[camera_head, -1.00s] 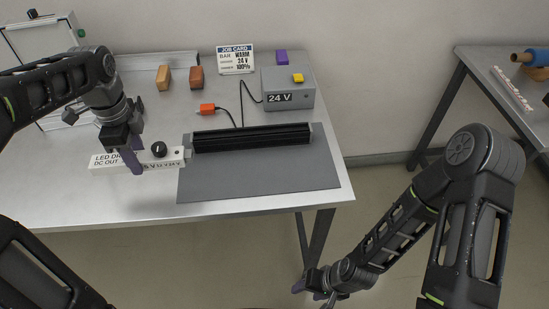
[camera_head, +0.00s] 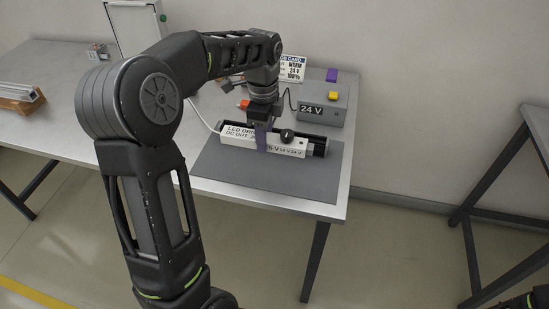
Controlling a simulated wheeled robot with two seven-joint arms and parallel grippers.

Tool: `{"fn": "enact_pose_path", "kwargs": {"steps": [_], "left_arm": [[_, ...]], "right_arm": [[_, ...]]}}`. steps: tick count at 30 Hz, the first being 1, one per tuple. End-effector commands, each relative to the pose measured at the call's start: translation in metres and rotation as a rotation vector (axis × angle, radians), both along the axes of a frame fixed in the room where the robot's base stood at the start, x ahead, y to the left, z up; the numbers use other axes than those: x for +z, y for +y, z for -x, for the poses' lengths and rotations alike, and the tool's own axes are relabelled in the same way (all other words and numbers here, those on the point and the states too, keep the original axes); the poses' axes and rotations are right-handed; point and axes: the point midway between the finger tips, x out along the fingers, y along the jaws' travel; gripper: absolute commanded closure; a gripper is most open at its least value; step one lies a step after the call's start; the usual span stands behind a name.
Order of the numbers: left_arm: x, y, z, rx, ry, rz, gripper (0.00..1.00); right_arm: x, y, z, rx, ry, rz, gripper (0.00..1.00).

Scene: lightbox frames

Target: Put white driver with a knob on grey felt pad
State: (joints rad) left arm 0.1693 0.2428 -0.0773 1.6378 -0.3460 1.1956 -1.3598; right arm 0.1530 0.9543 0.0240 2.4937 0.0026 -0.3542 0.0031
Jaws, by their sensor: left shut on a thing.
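The white driver (camera_head: 236,137) is a long white box with LED DRIVER lettering and a black knob (camera_head: 287,135) on top. The pad lies at the table's front right. My right gripper is out of view; only a bit of dark arm shows at the bottom right corner.
A black finned bar (camera_head: 320,144) lies behind the driver, partly hidden. A grey 24 V box (camera_head: 322,106) with a yellow button stands at the back right, by a job card (camera_head: 293,68). The pad's front part is bare.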

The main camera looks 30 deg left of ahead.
Motion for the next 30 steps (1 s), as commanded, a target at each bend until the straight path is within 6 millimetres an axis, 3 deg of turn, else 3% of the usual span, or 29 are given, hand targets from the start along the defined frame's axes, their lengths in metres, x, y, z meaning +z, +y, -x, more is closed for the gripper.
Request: {"fn": "enact_pose_path", "kwargs": {"steps": [5,13,25,30], "left_arm": [[-0.012,-0.001,0.0,-0.002,0.003,0.001,1.0],[-0.056,-0.001,0.0,-0.001,0.002,0.002,1.0],[-0.065,-0.001,0.0,-0.001,0.0,0.001,1.0],[-0.086,-0.001,0.001,-0.001,0.003,0.001,1.0]], "right_arm": [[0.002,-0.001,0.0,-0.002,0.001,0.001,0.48],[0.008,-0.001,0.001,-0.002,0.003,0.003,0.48],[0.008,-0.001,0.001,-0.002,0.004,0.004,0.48],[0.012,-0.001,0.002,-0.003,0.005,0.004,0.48]]}}
